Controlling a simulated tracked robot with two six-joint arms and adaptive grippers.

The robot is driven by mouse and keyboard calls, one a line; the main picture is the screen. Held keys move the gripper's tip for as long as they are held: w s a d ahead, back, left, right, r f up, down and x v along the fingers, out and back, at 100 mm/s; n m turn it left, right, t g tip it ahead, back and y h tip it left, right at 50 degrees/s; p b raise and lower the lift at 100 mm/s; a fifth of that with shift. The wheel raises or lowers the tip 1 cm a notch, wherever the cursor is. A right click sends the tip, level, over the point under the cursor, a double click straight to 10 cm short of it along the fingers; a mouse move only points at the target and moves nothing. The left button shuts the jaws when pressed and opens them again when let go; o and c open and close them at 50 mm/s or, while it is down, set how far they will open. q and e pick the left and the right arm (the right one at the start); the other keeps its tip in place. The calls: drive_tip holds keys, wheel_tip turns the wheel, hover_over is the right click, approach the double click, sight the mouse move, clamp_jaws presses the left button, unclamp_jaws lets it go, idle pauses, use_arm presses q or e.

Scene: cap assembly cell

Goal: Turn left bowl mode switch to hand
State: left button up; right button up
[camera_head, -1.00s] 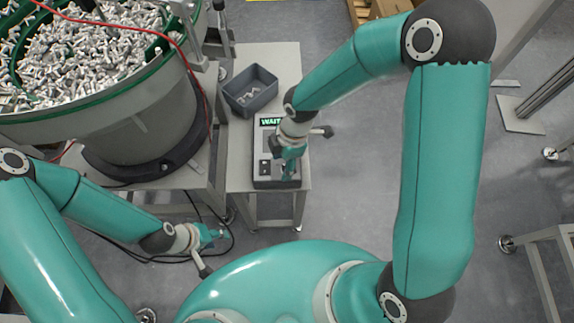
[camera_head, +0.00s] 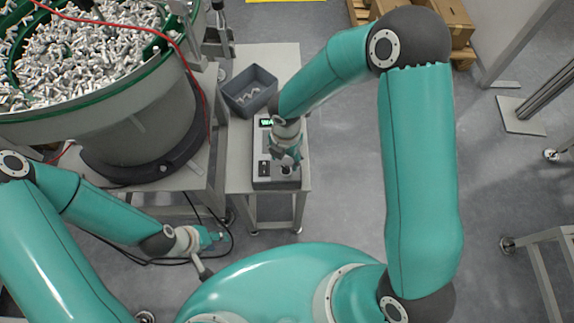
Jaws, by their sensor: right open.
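The control box (camera_head: 261,183) stands on the narrow table beside the left bowl feeder. Its lit green display (camera_head: 265,122) is partly hidden by my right arm. A black square switch (camera_head: 264,168) sits at the lower left of its face, and a dark round knob (camera_head: 287,170) at the lower right. I cannot read their labels or the switch position. My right gripper (camera_head: 287,158) is open over the box, just above the round knob; contact cannot be told. My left gripper (camera_head: 217,238) is low, beside the table legs, apart from the box; its fingers are too small to judge.
The large bowl feeder (camera_head: 140,120) full of metal parts fills the upper left. A dark bin (camera_head: 262,101) with a few parts stands behind the box on the table (camera_head: 240,150). Black cables lie near my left gripper.

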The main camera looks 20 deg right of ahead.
sight(286, 167)
drive_tip(key=shift+f+b, duration=0.3)
drive_tip(key=shift+f, duration=2.5)
clamp_jaws()
